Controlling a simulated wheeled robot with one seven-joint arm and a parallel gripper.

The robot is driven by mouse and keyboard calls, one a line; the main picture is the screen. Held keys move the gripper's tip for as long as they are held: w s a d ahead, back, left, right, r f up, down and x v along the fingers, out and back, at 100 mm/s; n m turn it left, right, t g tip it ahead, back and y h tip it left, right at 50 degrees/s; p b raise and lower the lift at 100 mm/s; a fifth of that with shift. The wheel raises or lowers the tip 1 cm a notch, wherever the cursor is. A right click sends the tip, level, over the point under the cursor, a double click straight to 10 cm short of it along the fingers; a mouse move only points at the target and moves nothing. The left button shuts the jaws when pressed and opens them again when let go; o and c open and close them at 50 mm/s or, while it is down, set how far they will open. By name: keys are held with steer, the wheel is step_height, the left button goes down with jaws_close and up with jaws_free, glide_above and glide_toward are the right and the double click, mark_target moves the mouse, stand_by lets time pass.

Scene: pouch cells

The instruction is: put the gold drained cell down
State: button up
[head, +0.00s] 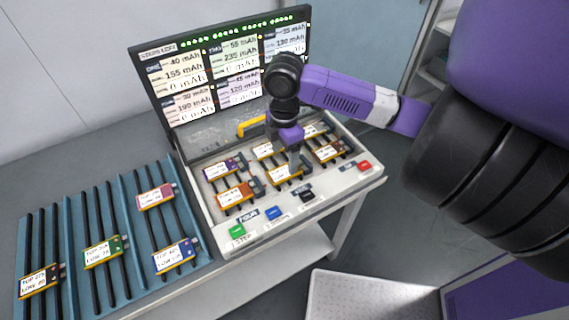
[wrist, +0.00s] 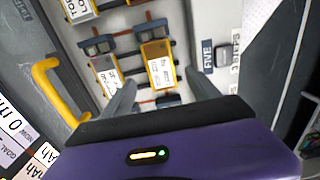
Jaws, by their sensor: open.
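A gold cell with a white label (head: 283,174) lies in a front middle slot of the station (head: 205,208), beneath my gripper (head: 296,168). In the wrist view, the gold cell (wrist: 162,70) lies flat between and just beyond my two spread fingers (wrist: 160,90). My fingers are open, and I see neither closed on the cell. Whether they touch its sides I cannot tell. Its label is too small to read.
Other cells sit around it, including an orange one (head: 235,196) and a purple one (head: 223,168). A yellow handle (head: 251,125) and an upright screen (head: 222,75) stand behind. Coloured buttons (head: 273,213) line the front. A teal rack (head: 120,200) holds several cells at left.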

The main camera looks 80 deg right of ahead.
mark_target(284, 172)
step_height(284, 172, up, 6)
steer(key=w+a+r+t+y, duration=0.1)
steer(key=w+a+r+t, duration=0.25)
steer(key=w+a, duration=0.55)
steer(key=w+a+r+t+y, duration=0.15)
steer(key=w+a+t, duration=0.3)
steer(key=w, duration=0.75)
steer(key=w+a+r+m+t+y, duration=0.1)
steer(key=w+a+r+m+t, duration=0.3)
steer(key=a, duration=0.4)
steer(key=w+a+r+m+t+y, duration=0.1)
steer(key=w+a+r+m+t, duration=0.1)
steer(key=w+a+r+t, duration=0.5)
steer(key=s+a+f+m+g+h, duration=0.2)
steer(key=s+a+f+m+h, duration=0.15)
steer(key=s+f, duration=0.5)
steer(key=s+a+f+m+g+h, duration=0.15)
steer(key=s+a+f+m, duration=0.35)
steer(key=s, duration=0.6)
steer(key=s+d+n, duration=0.2)
steer(key=s+n, duration=0.1)
steer(key=s, duration=0.6)
steer(key=s+d+n, duration=0.3)
steer(key=s, duration=0.6)
steer(key=shift+f+g, duration=0.25)
steer(key=shift+g, duration=0.1)
